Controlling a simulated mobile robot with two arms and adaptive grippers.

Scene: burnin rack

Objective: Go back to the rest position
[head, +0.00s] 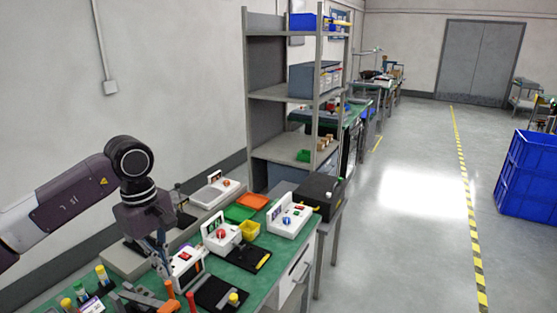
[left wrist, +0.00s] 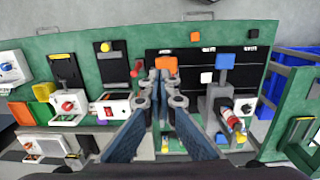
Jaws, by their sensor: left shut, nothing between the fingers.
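My left arm comes in from the left in the head view. Its gripper (head: 160,256) points down over the near part of the green workbench (head: 284,252), beside a white device with a small screen (head: 187,268). In the left wrist view my left gripper (left wrist: 161,76) has its fingertips together with nothing between them. My right gripper shows in neither view.
White devices with red (head: 221,233) and blue (head: 290,217) knobs, coloured trays (head: 240,212) and black mats crowd the bench. A tall grey shelf (head: 266,95) stands behind. Blue crates (head: 528,175) stand at the right. The floor (head: 400,240) between is clear.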

